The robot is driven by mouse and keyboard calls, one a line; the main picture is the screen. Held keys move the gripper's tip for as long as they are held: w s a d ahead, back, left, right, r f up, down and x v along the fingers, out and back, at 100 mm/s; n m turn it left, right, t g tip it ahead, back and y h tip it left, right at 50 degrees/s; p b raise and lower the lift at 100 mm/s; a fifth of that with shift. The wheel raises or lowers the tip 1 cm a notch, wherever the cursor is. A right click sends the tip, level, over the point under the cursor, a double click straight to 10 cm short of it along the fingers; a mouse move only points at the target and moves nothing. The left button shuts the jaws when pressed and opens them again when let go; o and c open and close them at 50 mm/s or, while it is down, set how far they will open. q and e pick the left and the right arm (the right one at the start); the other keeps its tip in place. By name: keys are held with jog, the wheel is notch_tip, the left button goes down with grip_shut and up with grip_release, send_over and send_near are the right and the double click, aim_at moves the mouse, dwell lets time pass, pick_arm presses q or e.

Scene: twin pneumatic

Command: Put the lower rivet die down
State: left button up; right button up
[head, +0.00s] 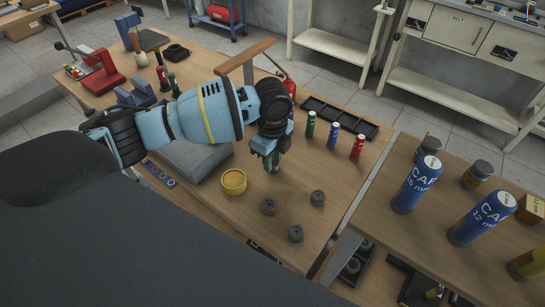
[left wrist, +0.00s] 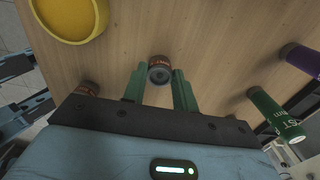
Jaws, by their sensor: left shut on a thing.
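My left gripper (head: 271,160) is low over the wooden table (head: 225,222), to the right of the yellow dish. In the left wrist view its green fingers (left wrist: 160,84) are shut on a small dark round piece with an orange-red marked band, which I take as the lower rivet die (left wrist: 160,70). In the head view the die is mostly hidden by the gripper. I cannot tell whether it touches the tabletop. My right gripper is not in view.
A yellow dish (head: 233,183) is left of my gripper. Dark round pieces (head: 268,206) (head: 317,198) (head: 296,233) stand in front. Green (head: 310,124), blue (head: 333,135) and red (head: 357,147) cylinders stand to the right, near a black tray (head: 340,117).

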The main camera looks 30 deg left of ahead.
aim_at(273, 163)
pick_arm(q)
jog(key=o, duration=1.1)
jog(key=shift+f, duration=0.1)
notch_tip(273, 163, up, 12)
jog(key=shift+r+p, duration=0.15)
jog(key=shift+p, duration=0.35)
